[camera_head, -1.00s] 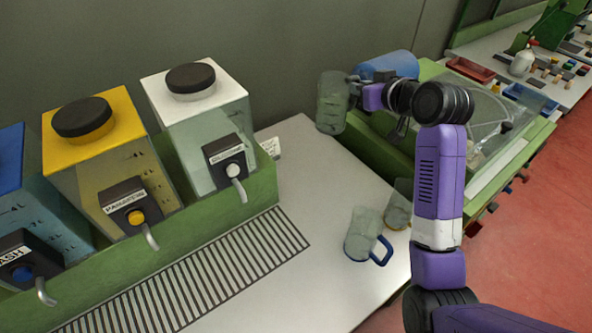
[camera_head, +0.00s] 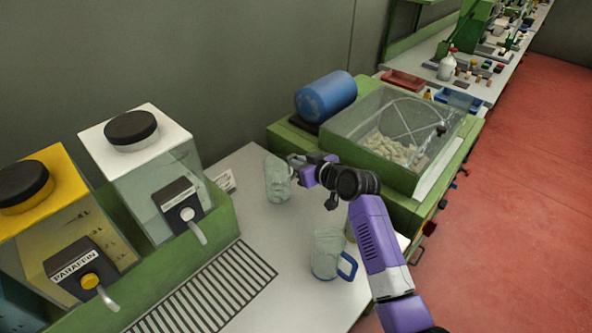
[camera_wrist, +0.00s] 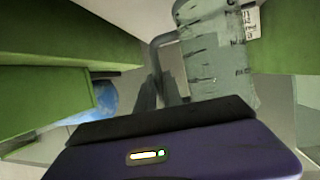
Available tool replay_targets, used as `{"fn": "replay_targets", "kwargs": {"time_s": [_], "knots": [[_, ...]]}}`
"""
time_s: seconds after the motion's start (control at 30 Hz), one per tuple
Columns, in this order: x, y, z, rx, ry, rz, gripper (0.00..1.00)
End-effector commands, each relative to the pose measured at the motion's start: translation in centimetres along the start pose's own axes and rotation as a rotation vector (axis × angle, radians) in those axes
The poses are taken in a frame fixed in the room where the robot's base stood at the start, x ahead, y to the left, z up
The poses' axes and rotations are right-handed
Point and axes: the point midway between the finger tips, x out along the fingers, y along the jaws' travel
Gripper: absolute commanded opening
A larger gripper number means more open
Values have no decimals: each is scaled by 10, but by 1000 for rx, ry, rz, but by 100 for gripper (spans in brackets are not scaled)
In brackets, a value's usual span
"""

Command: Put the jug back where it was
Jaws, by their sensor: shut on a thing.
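A clear grey-green jug (camera_head: 278,180) is upright at the back of the white bench (camera_head: 240,166), right of the dispenser with the white top. My gripper (camera_head: 297,164) is shut on its handle, on the jug's right side. In the wrist view the jug (camera_wrist: 215,55) and its grey handle (camera_wrist: 160,65) show in front of my gripper (camera_wrist: 165,100). I cannot tell whether the jug's base touches the bench. A second clear jug with a blue handle (camera_head: 326,255) stands nearer the front. Another jug is mostly hidden behind my arm.
Dispensers with a white top (camera_head: 150,165) and a yellow top (camera_head: 60,215) stand in a green rack at left, above a slatted drain (camera_head: 200,290). A green machine with a clear bin of corks (camera_head: 395,150) and blue cylinder (camera_head: 326,96) borders the right. The bench's middle is clear.

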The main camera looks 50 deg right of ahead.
Motion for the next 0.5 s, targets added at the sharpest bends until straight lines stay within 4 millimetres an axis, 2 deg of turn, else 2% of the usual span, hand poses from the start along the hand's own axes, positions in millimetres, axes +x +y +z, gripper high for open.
{"fn": "replay_targets", "kwargs": {"time_s": [0.1,0.2,0.5], "knots": [[7,0,19,3,-5,0,0],[12,0,29,2,-3,0,0],[13,0,33,0,-1,1,0]]}}
